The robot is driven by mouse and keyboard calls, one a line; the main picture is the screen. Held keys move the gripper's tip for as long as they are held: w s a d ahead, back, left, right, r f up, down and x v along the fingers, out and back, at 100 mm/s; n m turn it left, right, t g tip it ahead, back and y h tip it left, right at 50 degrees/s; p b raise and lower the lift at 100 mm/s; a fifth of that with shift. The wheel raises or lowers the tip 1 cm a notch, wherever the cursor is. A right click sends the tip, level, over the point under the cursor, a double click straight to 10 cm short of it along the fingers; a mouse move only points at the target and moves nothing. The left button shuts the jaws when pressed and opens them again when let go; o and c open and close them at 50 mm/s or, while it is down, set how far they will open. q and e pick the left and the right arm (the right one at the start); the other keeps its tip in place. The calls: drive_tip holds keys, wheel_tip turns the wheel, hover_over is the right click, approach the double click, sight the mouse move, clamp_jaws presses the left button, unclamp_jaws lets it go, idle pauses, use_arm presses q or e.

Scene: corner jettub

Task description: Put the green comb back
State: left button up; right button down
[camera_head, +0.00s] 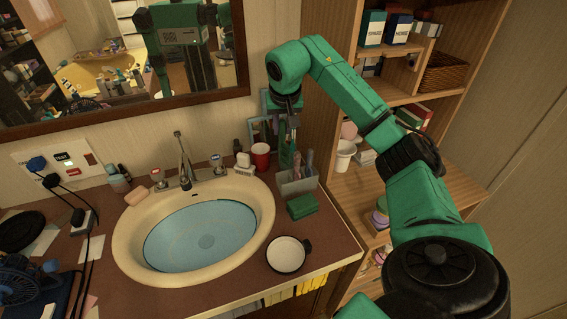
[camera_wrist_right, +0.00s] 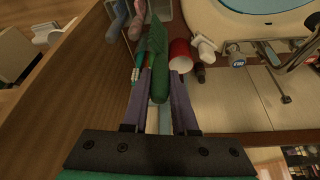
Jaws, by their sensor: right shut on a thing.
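My right gripper (camera_head: 292,122) reaches down over the back right of the counter. In the right wrist view its two fingers (camera_wrist_right: 160,92) are shut on the handle of the green comb (camera_wrist_right: 157,55). The comb (camera_head: 286,153) hangs down from the fingers, just behind a grey holder (camera_head: 297,186) that has several brush handles standing in it. In the wrist view the comb's far end is close beside those handles (camera_wrist_right: 128,18). Whether the comb touches the holder cannot be told. My left gripper is not in view.
A red cup (camera_head: 260,155) and a white bottle (camera_head: 243,162) stand left of the holder. A green box (camera_head: 302,206) lies in front of it. The sink (camera_head: 135,245) holds water. A white bowl (camera_head: 287,254) sits near the counter's front. Wooden shelves (camera_head: 400,100) rise at the right.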

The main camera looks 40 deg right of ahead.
sight(284, 157)
wheel_tip(284, 157, down, 12)
drive_tip(key=shift+s+r+p, duration=0.1)
drive_tip(key=shift+r+p, duration=0.1)
drive_tip(key=shift+p, duration=0.55)
drive_tip(key=shift+d+f, duration=0.1)
drive_tip(key=shift+f, duration=0.35)
drive_tip(key=c, duration=1)
unclamp_jaws()
drive_tip(key=shift+r, duration=0.3)
drive_tip(key=b+v, duration=0.1)
drive_tip(key=v, duration=1)
drive_tip(key=shift+s+r+b, duration=0.25)
drive_tip(key=shift+r+b, duration=0.1)
